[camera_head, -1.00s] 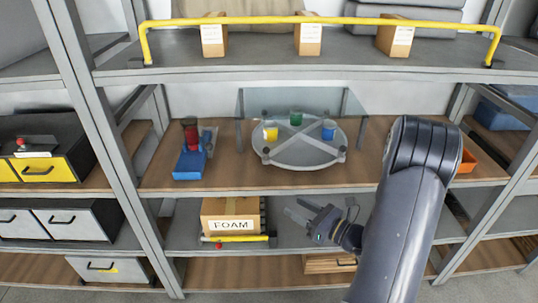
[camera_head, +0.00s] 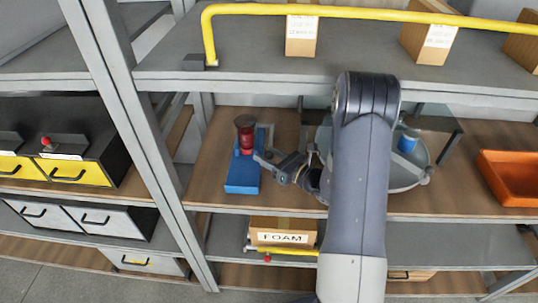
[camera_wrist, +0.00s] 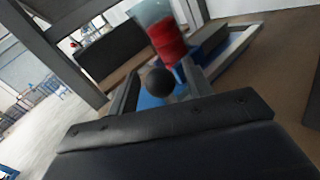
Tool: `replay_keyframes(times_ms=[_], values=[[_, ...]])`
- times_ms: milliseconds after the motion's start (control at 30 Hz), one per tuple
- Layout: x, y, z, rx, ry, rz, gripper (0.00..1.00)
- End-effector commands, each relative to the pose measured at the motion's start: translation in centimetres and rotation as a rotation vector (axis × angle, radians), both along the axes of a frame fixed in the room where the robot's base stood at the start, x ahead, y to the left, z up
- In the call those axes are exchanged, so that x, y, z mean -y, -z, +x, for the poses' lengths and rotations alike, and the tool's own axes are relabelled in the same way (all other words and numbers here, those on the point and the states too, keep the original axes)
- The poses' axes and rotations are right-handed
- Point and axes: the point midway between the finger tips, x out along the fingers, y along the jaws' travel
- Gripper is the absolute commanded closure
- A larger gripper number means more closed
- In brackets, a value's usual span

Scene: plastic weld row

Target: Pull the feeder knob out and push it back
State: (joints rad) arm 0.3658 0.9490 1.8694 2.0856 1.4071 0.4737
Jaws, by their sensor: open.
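The feeder has a blue base (camera_head: 243,176) and a red cylinder (camera_head: 245,143) standing on it, on the middle wooden shelf. In the wrist view the red cylinder (camera_wrist: 167,42) stands just beyond a round black knob (camera_wrist: 160,81). My gripper (camera_head: 262,160) is at the right side of the feeder. In the wrist view my gripper (camera_wrist: 161,88) is open, with the knob showing between its two fingers. I cannot tell whether a finger touches it. In the head view I cannot make out the knob.
A round grey turntable (camera_head: 408,175) with a blue cup (camera_head: 408,140) is partly hidden behind my arm. A grey upright (camera_head: 130,140) stands left of the feeder. An orange bin (camera_head: 510,176) is at the right. The FOAM box (camera_head: 283,237) is below.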

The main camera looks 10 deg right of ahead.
Motion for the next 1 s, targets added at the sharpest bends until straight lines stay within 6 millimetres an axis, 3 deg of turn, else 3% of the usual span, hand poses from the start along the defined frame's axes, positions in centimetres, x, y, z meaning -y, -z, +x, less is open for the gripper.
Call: replay_keyframes(times_ms=[100, 667, 1000], values=[[0.0, 0.01, -0.01, 0.0, 0.0, 0.0, 0.54], [0.03, 0.0, -0.03, 0.001, 0.0, -0.001, 1.0], [-0.19, 0.24, -0.75, 0.001, 0.0, -0.001, 1.0]])
